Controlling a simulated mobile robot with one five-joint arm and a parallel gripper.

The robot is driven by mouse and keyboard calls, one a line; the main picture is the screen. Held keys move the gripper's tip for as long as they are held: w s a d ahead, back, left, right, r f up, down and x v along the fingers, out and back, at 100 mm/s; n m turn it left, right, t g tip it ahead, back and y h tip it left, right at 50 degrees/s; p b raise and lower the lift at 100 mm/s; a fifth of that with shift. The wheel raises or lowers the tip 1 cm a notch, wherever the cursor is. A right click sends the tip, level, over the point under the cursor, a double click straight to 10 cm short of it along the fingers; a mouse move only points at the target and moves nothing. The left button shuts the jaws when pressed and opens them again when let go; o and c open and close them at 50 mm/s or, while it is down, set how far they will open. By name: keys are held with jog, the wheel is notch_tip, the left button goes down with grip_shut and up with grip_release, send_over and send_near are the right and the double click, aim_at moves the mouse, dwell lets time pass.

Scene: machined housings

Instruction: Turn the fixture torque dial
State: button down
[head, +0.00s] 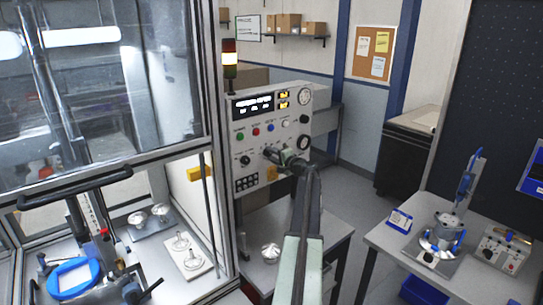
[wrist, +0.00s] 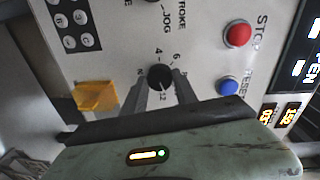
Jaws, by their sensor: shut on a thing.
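Close by are a red STOP button (wrist: 238,33), a blue RESET button (wrist: 228,87), a yellow block (wrist: 97,96) and a keypad (wrist: 76,23). A glass-walled machine (head: 105,75) stands left of the panel. A workbench (head: 385,240) is on the right, with floor between.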

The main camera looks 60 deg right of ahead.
jog(key=shift+d+r+m, duration=0.1)
jog(key=shift+m, duration=1.5)
jog(key=c, duration=1)
grip_release()
jog(key=shift+w+y, duration=0.15)
jog(key=shift+y, duration=0.15)
jog(key=shift+o, duration=0.2)
jog(key=v, duration=0.8)
jog(key=shift+p, duration=0.35)
